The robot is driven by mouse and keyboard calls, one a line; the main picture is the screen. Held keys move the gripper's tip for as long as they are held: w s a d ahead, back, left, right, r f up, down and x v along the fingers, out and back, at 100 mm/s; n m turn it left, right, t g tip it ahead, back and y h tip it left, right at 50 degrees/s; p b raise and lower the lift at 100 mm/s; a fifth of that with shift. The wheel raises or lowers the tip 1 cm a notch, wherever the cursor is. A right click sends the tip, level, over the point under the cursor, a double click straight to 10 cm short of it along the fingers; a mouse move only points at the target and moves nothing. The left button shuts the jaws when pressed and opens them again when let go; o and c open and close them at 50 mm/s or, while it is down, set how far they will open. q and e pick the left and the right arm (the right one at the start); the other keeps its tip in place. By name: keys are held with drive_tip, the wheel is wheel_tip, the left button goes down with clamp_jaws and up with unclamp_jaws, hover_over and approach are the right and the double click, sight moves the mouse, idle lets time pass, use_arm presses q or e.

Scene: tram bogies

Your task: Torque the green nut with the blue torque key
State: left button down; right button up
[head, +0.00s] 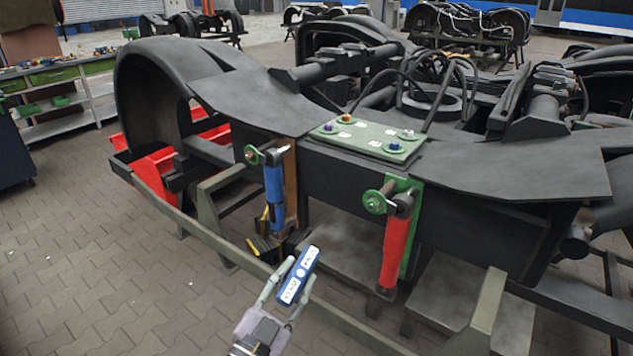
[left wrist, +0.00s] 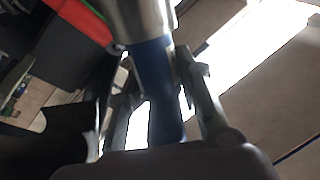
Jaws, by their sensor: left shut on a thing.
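My left gripper (head: 284,290) is shut on the blue torque key (head: 298,276), a blue bar with white labels, in front of the bogie and well below its green plate. In the left wrist view the key's blue body (left wrist: 152,75) stands between the fingers, with a silver cylindrical part at its top end. The green plate (head: 372,147) on the bogie carries nuts: an orange-red one (head: 345,118), a purple one (head: 328,127), a pale one (head: 407,134) and a blue one (head: 395,147). I cannot pick out a green nut for certain. My right gripper is not in view.
A blue damper (head: 273,197) and a red damper (head: 393,250) hang on the bogie's near side. A grey-green rail (head: 215,232) runs low in front. A red bin (head: 160,185) and a shelf (head: 65,115) stand left. Paved floor (head: 80,265) is clear at left.

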use_arm(q)
drive_tip(key=d+r+n+g+p, duration=0.1)
drive_tip(key=r+p, duration=0.2)
drive_tip(key=w+d+r+n+g+p, duration=0.1)
drive_tip(key=r+p, duration=0.3)
drive_tip(key=d+r+n+g+p, duration=0.1)
drive_tip(key=d+r+p, duration=0.1)
drive_tip(key=r+p, duration=0.2)
drive_tip(key=shift+w+r+g+h, duration=0.2)
drive_tip(key=shift+g+h, duration=0.2)
drive_tip(key=shift+r+n+p, duration=0.15)
drive_tip(key=shift+n+p, duration=0.2)
drive_tip(key=shift+n, duration=0.05)
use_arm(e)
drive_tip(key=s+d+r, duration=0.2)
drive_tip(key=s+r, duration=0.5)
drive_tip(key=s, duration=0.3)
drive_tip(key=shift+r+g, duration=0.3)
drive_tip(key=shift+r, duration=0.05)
use_arm(q)
drive_tip(key=shift+p, duration=0.35)
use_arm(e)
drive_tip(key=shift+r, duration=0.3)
